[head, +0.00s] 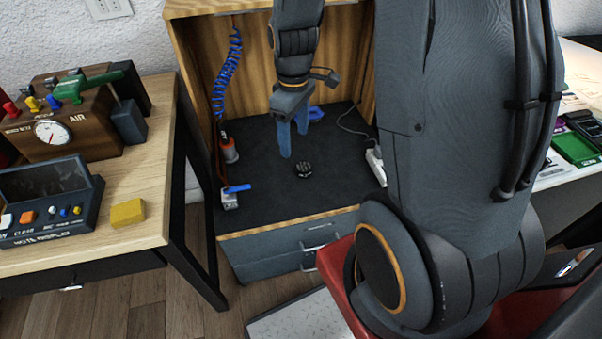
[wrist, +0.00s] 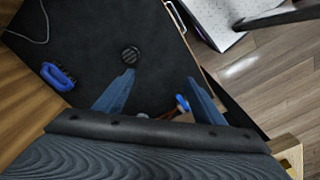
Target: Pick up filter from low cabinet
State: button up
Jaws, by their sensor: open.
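The filter appears to be a small black round ribbed piece (head: 304,170) lying on the dark top of the low cabinet (head: 262,200). It also shows in the wrist view (wrist: 131,56), just beyond the tip of the left finger. My gripper (head: 294,144) points down over the cabinet with its two blue fingers apart and nothing between them. In the head view the fingertips are a little above and left of the black piece. In the wrist view the open fingers (wrist: 160,82) have the black piece outside, near the left fingertip.
On the cabinet top stand a blue brush (wrist: 58,76), a red-and-grey bottle-like item (head: 229,150), a blue-handled metal part (head: 232,196) and a white power strip (head: 376,165). Wooden panels enclose the back and sides. A desk (head: 150,215) stands left.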

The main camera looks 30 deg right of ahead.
aim_at(304, 166)
jog(key=w+d+f+n+b, duration=0.1)
jog(key=w+d+f+n, duration=0.1)
jog(key=f, duration=0.2)
jog(key=w+d+f+n+b, duration=0.1)
jog(key=w+d+f+n, duration=0.1)
jog(key=f, duration=0.3)
jog(key=w+d+f+n+b, duration=0.1)
jog(key=w+f+n, duration=0.1)
jog(key=f, duration=0.3)
jog(key=shift+w+d+f, duration=0.1)
jog(key=shift+w+d, duration=0.3)
jog(key=shift+w, duration=0.3)
jog(key=shift+s+d+f, duration=0.1)
jog(key=shift+f, duration=1.75)
jog(key=shift+d+f, duration=0.1)
jog(key=shift+f, duration=1.75)
jog(key=c, duration=1.1)
jog(key=shift+r, duration=0.1)
jog(key=shift+c, duration=0.2)
